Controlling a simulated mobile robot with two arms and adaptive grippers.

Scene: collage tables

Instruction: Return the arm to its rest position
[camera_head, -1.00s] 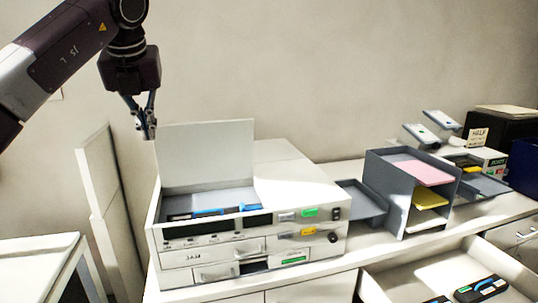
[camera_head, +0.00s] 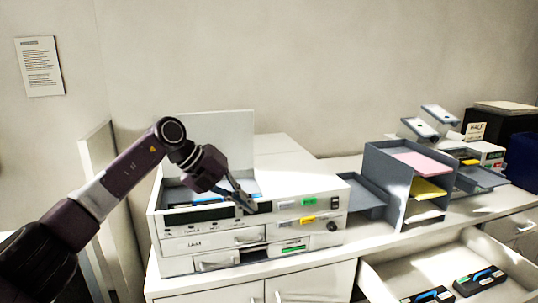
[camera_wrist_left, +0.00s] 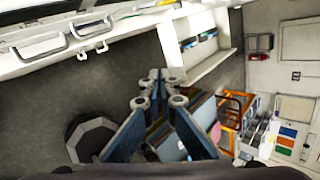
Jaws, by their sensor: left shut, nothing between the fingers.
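My left arm comes in from the lower left in the head view. Its gripper (camera_head: 247,207) is shut and empty, with its fingertips in front of the upper front face of the white printer (camera_head: 180,246). I cannot tell whether it touches the printer. In the left wrist view the blue-grey fingers (camera_wrist_left: 160,84) are together above the floor, with nothing between them. My right gripper is not in view.
The printer's lid (camera_head: 215,130) stands open. Right of it are a grey paper sorter (camera_head: 384,200) and an open drawer (camera_head: 385,283) holding black cartridges (camera_head: 480,281). The left wrist view shows an orange rack (camera_wrist_left: 236,106) and grey floor (camera_wrist_left: 105,95).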

